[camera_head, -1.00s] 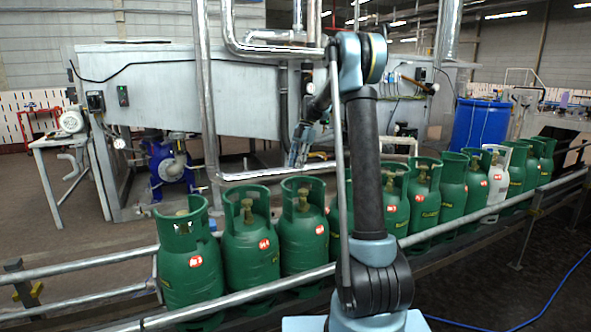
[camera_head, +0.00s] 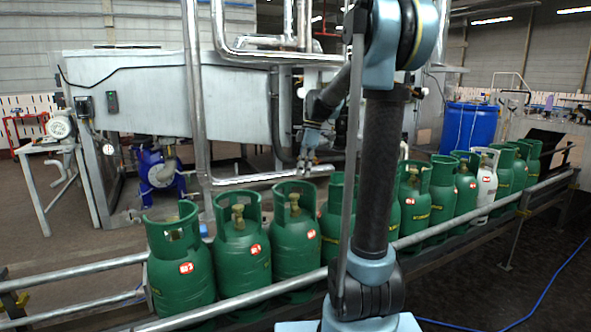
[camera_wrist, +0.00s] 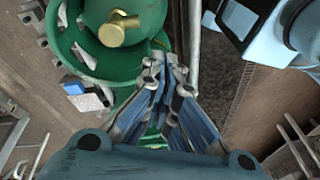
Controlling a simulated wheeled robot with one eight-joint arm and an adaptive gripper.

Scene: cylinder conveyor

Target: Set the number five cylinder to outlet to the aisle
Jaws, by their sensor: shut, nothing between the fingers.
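A row of green gas cylinders stands upright on a railed conveyor in the head view. The near ones, at the left, are a first cylinder (camera_head: 180,288), a second cylinder (camera_head: 243,268) and a third cylinder (camera_head: 295,250), each with a red number label. The label numbers are too small to read surely, so I cannot tell which is number five. My gripper (camera_head: 308,168) is shut and empty, above and behind the third cylinder in the picture. In the wrist view my gripper (camera_wrist: 164,72) is beside a green collar (camera_wrist: 75,60) with a brass valve (camera_wrist: 118,30).
The conveyor's front rail (camera_head: 240,302) runs between my base and the cylinders. My arm hides part of the row. A white cylinder (camera_head: 486,185) stands farther right. A grey machine housing (camera_head: 160,95), a blue pump (camera_head: 158,172) and a blue drum (camera_head: 468,125) are behind.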

